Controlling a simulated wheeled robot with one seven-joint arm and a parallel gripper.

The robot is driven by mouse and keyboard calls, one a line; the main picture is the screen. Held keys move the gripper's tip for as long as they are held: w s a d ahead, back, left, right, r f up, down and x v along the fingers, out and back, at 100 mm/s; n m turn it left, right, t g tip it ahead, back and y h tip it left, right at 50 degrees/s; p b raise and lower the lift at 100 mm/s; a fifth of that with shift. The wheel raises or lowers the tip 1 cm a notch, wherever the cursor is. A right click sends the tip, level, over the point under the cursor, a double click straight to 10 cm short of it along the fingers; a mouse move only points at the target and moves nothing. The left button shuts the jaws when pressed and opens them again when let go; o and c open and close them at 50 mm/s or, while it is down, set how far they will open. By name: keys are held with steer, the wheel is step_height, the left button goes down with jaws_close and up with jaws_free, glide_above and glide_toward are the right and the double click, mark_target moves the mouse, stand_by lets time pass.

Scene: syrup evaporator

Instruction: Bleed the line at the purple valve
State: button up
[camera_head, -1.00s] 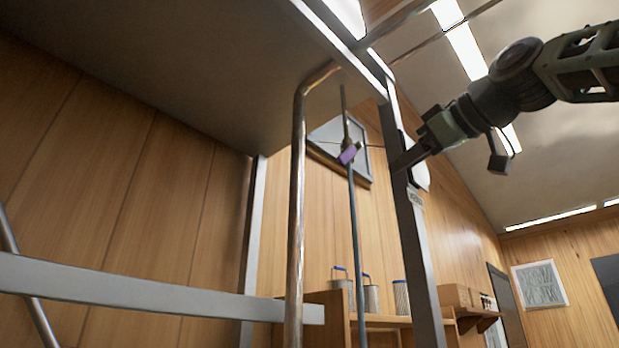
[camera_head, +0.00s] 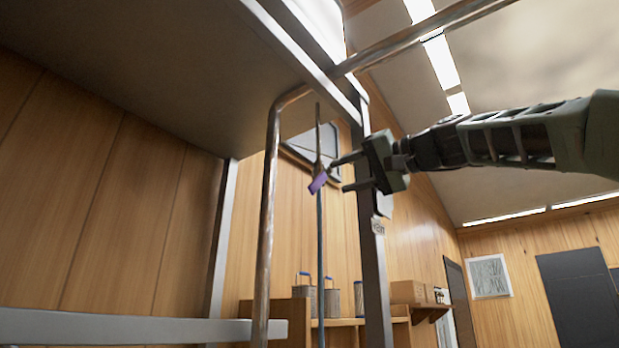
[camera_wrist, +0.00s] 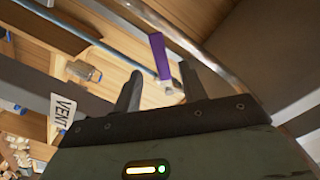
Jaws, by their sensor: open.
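The purple valve handle (camera_head: 318,183) sits on a thin vertical pipe (camera_head: 320,240), under the raised metal pan, in the head view. It hangs slanted from the valve fitting. My gripper (camera_head: 345,173) is open, its two fingers pointing left toward the handle from the right, in front of or beside the metal post. In the wrist view the purple handle (camera_wrist: 159,55) shows beyond and between the two open fingers (camera_wrist: 160,90). The fingers appear apart from it, though the exact gap in depth is hard to tell. A white label reading VENT (camera_wrist: 62,112) is on the post.
A metal frame post (camera_head: 372,250) stands close to my gripper. A thicker copper-toned pipe (camera_head: 268,220) runs down left of the valve. The pan underside (camera_head: 150,70) is above. A shelf with metal canisters (camera_head: 330,300) is behind. Open room lies to the right.

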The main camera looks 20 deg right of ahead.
mark_target(319, 183)
steer(key=p+x, duration=0.4)
steer(key=x, duration=0.5)
steer(key=shift+w+a, duration=0.2)
steer(key=shift+w, duration=0.05)
jaws_close()
